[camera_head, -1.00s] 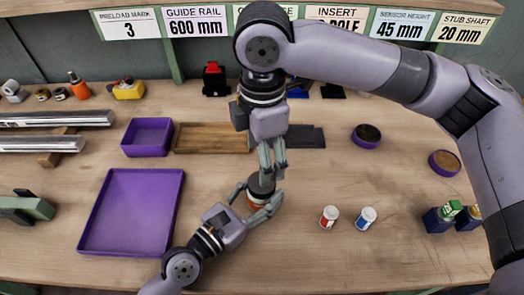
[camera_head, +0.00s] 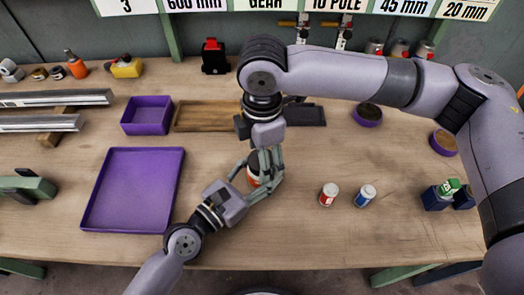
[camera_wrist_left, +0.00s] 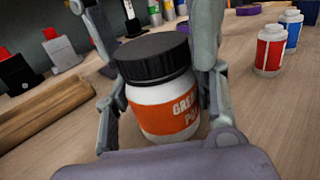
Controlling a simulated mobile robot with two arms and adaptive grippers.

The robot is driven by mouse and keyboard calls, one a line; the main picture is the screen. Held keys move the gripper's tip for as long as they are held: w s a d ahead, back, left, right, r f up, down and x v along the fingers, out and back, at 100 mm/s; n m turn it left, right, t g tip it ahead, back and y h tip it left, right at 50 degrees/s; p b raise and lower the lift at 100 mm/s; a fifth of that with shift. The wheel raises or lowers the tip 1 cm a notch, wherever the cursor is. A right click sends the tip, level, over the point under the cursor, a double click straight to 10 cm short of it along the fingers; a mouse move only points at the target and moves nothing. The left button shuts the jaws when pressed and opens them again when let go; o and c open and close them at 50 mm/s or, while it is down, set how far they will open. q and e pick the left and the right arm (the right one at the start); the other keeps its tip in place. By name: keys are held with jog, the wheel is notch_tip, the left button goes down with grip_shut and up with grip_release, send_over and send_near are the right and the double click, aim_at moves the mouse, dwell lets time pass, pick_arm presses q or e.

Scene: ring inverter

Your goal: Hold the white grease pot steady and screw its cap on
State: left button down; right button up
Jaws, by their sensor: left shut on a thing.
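The white grease pot (camera_wrist_left: 163,106) has an orange label and stands upright on the bench. It also shows partly in the head view (camera_head: 253,178). My left gripper (camera_head: 257,180) is shut around the pot's body from the front left. The black cap (camera_wrist_left: 153,57) sits on the pot's top and looks about level; whether its thread is engaged cannot be seen. My right gripper (camera_head: 268,160) reaches down from above. Its fingers flank the cap on both sides in the left wrist view (camera_wrist_left: 153,45), very close to it; whether they press on it is unclear.
A red-and-white jar (camera_head: 328,195) and a blue-and-white jar (camera_head: 365,196) stand right of the pot. The bench front centre is clear.

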jog(key=c, duration=1.2)
jog(key=o, duration=1.3)
jog(key=shift+o, duration=0.2)
jog(key=shift+r, duration=0.15)
notch_tip(320, 180, up, 12)
pick_arm(q)
jog(key=c, duration=0.6)
grip_release()
jog(key=shift+v, duration=6)
